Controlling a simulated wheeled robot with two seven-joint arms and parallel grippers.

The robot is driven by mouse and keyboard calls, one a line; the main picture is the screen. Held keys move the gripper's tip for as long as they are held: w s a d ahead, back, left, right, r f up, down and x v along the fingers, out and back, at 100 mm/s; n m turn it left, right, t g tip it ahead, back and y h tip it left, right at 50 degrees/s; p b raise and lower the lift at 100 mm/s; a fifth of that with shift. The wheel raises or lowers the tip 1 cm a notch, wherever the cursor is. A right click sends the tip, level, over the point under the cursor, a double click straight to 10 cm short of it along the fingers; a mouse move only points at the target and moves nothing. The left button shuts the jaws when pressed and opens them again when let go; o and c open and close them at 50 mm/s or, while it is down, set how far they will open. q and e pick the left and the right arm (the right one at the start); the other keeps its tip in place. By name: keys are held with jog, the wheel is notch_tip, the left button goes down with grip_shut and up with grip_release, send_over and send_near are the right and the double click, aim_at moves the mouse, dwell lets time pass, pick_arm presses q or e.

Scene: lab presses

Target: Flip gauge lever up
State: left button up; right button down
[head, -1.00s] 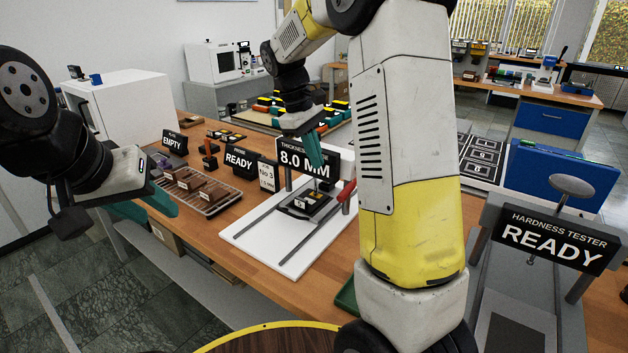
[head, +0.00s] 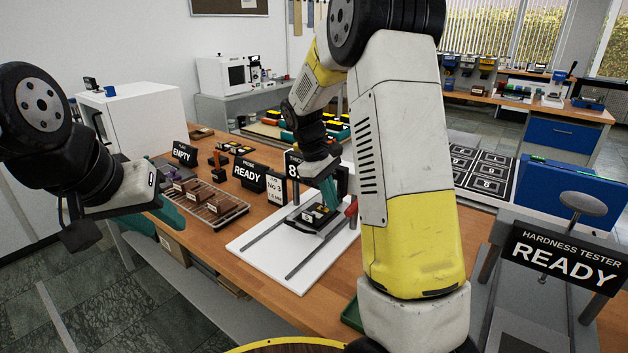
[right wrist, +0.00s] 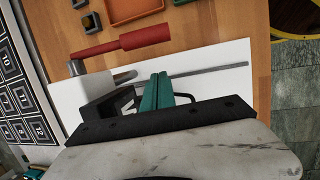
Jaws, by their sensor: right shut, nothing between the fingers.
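The thickness gauge has a white base (head: 268,243) with dark rails and a display (head: 292,168) partly hidden by my right arm. My right gripper (head: 331,196) is shut and empty, fingers pointing down above the stage, just left of the lever. Its teal fingertips (right wrist: 157,80) appear apart from the red handle. My left gripper (head: 170,214) hangs off the table's front left; its jaw gap is unclear.
A rack with brown blocks (head: 207,206) and a READY sign (head: 248,176) stand left of the gauge. The hardness tester (head: 565,258) stands at right. In the right wrist view, an orange tray (right wrist: 135,10) lies beyond the lever.

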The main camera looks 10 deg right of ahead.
jog(key=s+d, duration=0.2)
jog(key=shift+s+d+r, duration=0.2)
jog(key=shift+s+r, duration=0.15)
jog(key=shift+s, duration=0.05)
dwell(0.3)
jog(key=shift+r, duration=0.3)
